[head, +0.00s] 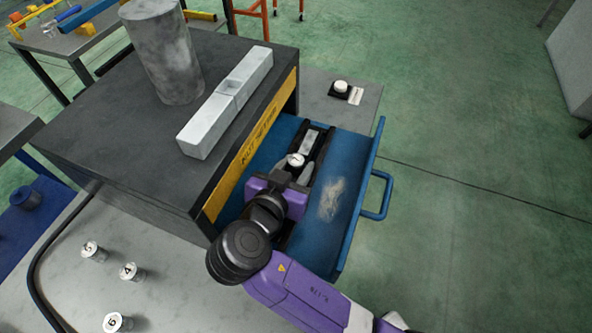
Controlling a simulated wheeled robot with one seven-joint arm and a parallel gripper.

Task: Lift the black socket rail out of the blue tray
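The black socket rail (326,144) lies lengthwise in the blue tray (347,200), a pulled-out drawer with a handle on its right side. A pale plate shows at the rail's far end, and a white-topped socket (296,160) sits nearer the middle. My gripper (296,171) is down at the rail, with its two grey fingers apart on either side near the socket. Whether the fingers press on the rail or the socket cannot be told. My purple gripper body and wrist hide the rail's near part.
The dark cabinet (110,110) overhangs the tray on the left, bearing a grey cylinder (163,50) and a pale bar (226,102). Several numbered sockets stand on the grey bench (165,295) at lower left. Another white-topped socket (341,87) stands behind the tray. Open floor lies right.

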